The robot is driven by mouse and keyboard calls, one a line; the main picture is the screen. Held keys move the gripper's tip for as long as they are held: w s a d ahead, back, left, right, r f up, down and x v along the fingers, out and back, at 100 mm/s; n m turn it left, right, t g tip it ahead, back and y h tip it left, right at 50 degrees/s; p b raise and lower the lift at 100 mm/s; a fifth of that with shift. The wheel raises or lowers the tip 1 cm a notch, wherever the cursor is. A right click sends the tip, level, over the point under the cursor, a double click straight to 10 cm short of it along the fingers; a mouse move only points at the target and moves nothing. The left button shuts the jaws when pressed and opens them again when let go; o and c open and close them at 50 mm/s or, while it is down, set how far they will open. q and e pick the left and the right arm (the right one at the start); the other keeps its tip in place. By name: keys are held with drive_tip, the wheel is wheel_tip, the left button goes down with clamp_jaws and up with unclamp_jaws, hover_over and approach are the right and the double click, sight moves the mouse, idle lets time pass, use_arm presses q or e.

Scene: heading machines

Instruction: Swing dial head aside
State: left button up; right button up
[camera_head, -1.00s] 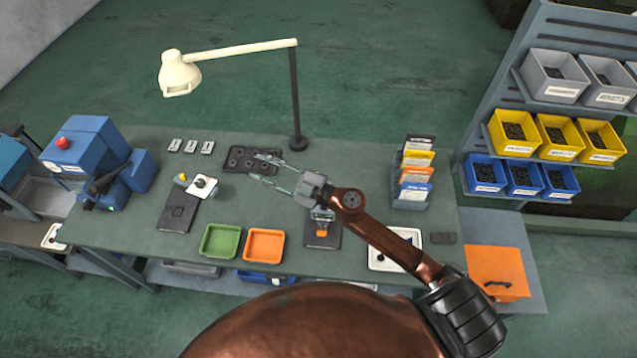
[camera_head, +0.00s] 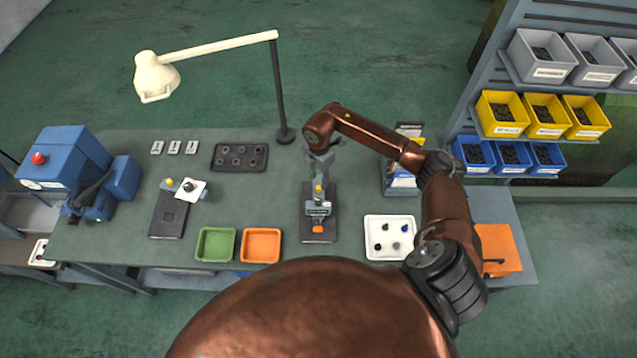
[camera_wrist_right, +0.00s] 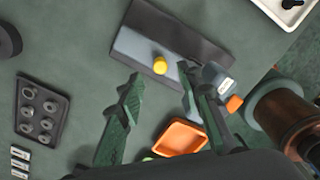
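A gauge stand (camera_head: 318,210) stands on a dark base plate on the bench. It has a yellow knob, a grey-blue body with a small display, and an orange part at its front. My right gripper (camera_head: 319,172) points down over its back end. In the right wrist view the two fingers of my right gripper (camera_wrist_right: 158,105) are apart, with nothing between them. The yellow knob (camera_wrist_right: 160,66) shows just beyond the gap; I cannot tell if it is touched. A second fixture (camera_head: 188,189) with a white square plate and black dial stands farther left. My left gripper is out of view.
A green tray (camera_head: 216,243) and an orange tray (camera_head: 261,244) lie front left of the stand. A white tray (camera_head: 391,252) with small parts lies to its right. The lamp post (camera_head: 278,90) and a dark holed tray (camera_head: 240,157) are behind left. A card rack (camera_head: 396,183) stands right.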

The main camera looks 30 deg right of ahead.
sight(319, 187)
drive_tip(key=shift+a+f+p, duration=0.1)
drive_tip(key=shift+f+p, duration=0.45)
drive_tip(key=shift+f, duration=1.8)
clamp_jaws()
